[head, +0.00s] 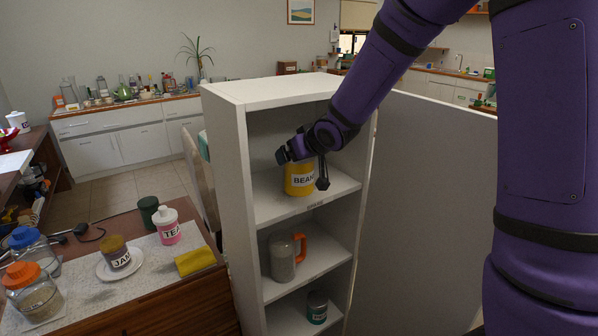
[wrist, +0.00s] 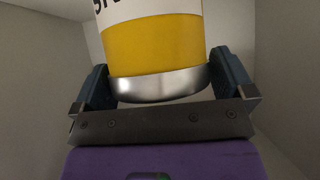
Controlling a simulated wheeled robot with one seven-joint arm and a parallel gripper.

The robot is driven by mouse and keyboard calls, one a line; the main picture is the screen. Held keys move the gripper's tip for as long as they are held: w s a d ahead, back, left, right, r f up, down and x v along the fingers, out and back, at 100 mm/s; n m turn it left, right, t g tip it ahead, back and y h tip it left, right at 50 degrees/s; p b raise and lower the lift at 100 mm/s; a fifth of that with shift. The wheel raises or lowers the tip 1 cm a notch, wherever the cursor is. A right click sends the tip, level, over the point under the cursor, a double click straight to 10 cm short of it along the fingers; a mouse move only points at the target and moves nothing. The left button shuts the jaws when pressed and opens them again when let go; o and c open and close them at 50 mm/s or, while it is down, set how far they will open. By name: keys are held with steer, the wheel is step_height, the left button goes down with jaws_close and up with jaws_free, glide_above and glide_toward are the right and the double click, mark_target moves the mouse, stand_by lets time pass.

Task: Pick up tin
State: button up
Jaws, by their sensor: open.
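A yellow tin marked BEANS (head: 299,188) stands upright on the upper shelf of the white cabinet. My gripper (head: 303,168) is at this tin in the head view, one finger on each side, hiding its upper part. In the wrist view the tin's yellow side and silver rim (wrist: 155,50) fill the space between the two fingers of my gripper (wrist: 163,80). The jaws are open around it; I cannot tell whether either finger touches it. A smaller dark tin (head: 317,307) with a pale label stands on the lowest visible shelf.
A jug with an orange handle (head: 283,260) is on the middle shelf.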

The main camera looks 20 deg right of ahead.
steer(key=c, duration=1.2)
steer(key=shift+c, duration=0.2)
steer(key=shift+r, duration=0.2)
step_height(320, 180, up, 2)
steer(key=shift+s+r, duration=0.3)
steer(key=shift+r, duration=0.4)
steer(key=s+r, duration=0.1)
steer(key=s, duration=1.4)
steer(key=shift+s+r, duration=0.15)
steer(key=shift+s, duration=0.05)
